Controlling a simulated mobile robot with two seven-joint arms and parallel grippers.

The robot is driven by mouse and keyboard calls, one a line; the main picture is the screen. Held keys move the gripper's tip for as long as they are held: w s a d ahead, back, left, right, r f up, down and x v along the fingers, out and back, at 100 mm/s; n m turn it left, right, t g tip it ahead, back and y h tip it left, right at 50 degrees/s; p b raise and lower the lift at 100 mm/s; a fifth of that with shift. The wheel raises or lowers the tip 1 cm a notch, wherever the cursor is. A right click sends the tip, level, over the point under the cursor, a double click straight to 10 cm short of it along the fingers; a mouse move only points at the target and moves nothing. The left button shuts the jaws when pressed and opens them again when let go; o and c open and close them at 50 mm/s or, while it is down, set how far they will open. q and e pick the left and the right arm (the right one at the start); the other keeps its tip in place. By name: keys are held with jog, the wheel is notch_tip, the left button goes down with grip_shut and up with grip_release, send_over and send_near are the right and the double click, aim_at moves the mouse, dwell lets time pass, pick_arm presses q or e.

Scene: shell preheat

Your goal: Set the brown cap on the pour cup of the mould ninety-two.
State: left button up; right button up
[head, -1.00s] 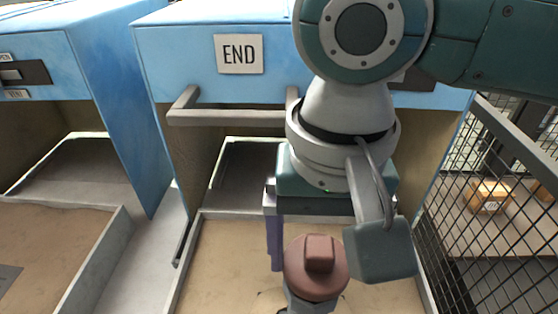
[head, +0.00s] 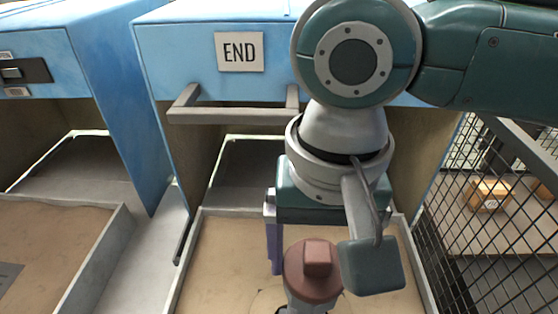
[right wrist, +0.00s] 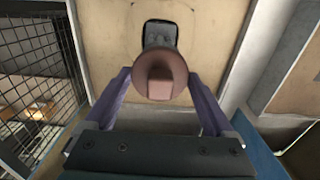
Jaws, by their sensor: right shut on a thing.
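The brown cap (head: 312,285) is round with a square knob on top. It shows at the bottom centre of the head view, and in the right wrist view (right wrist: 160,90) between two purple fingers. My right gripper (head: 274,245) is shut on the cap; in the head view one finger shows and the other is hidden. A grey mould (head: 303,305) shows just under the cap, and its grey face shows beyond the cap in the right wrist view (right wrist: 160,37). The cap hides its pour cup, so I cannot tell whether they touch. No number is readable. My left gripper is out of view.
A sandy tray (head: 192,285) with grey walls lies under my right gripper. Behind it stands a blue cabinet marked END (head: 239,52) with a grey handle (head: 230,115). Another tray (head: 95,260) lies left. Black mesh (head: 470,240) and a cardboard box (head: 489,195) are right.

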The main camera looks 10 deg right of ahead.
aim_at(318, 252)
dwell(0.4)
jog(key=o, duration=1.1)
jog(key=shift+c, duration=0.2)
notch_tip(318, 252, up, 9)
jog(key=shift+f+p, duration=0.2)
jog(key=shift+p, duration=0.65)
jog(key=shift+r, duration=0.65)
